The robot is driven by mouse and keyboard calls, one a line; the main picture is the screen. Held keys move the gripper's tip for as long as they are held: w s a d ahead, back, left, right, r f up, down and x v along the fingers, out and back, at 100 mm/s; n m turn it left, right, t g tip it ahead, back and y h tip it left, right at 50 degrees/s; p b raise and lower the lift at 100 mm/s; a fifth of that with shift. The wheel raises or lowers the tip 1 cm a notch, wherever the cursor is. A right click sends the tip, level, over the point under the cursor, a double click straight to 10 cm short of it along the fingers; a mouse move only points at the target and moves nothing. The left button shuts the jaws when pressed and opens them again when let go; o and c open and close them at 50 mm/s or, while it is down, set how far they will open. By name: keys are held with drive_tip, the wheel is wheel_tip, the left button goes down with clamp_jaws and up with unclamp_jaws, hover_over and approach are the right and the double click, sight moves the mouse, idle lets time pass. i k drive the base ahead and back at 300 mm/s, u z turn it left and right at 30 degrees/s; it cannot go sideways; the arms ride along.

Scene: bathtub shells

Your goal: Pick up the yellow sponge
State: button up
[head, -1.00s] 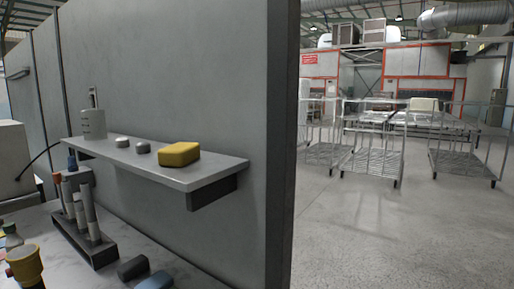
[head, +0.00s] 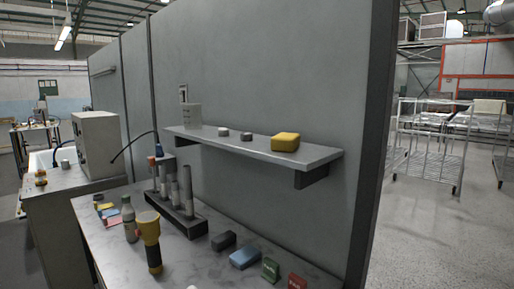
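The yellow sponge (head: 285,142) lies near the right end of a grey wall shelf (head: 262,151). It is a rounded block and rests flat on the shelf, close to the wall behind. Nothing hides it. My gripper does not show in this view.
Two small grey pieces (head: 246,136) and a pale cup (head: 192,117) share the shelf. The bench below holds a rack of tubes (head: 182,217), a yellow flashlight (head: 150,240), a bottle (head: 129,220) and small blocks (head: 244,258). Open floor (head: 450,235) and wire carts (head: 440,150) lie right.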

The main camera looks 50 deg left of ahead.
sight(283, 142)
drive_tip(key=k, duration=0.2)
drive_tip(key=u, duration=0.9)
